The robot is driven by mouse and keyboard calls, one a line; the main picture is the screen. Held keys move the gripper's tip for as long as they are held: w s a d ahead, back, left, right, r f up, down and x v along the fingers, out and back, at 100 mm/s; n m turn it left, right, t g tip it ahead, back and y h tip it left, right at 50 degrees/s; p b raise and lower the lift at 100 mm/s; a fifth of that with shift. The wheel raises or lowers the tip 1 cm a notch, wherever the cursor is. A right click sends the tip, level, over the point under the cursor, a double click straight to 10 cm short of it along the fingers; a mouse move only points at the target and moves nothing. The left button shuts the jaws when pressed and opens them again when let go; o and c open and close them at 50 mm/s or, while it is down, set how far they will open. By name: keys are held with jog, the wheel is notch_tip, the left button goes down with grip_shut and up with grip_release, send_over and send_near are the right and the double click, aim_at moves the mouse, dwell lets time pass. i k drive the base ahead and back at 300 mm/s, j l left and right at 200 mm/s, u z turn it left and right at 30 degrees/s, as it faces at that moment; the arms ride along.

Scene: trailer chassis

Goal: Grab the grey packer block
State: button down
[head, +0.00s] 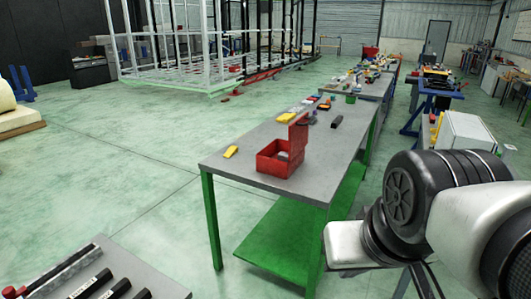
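I cannot clearly pick out a grey packer block in the head view. A red open box (267,161) with a raised back or lid stands near the front of the grey-topped workbench (225,168). Something pale shows inside the box, too small to identify. A yellow block (231,152) lies left of the box. A dark grey or black oblong piece (336,121) lies behind and right of the box; I cannot tell what it is. My arm fills the lower right, and my gripper is not in view.
Yellow and other small items (286,118) lie farther back on the bench. The bench has green legs and a green lower shelf (290,243). Another grey table (110,265) with dark-handled tools is at bottom left. Open green floor (130,170) lies left of the bench.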

aim_at(283, 156)
jog(key=i+u, duration=0.15)
jog(key=i, duration=1.3)
jog(key=i+l, duration=0.4)
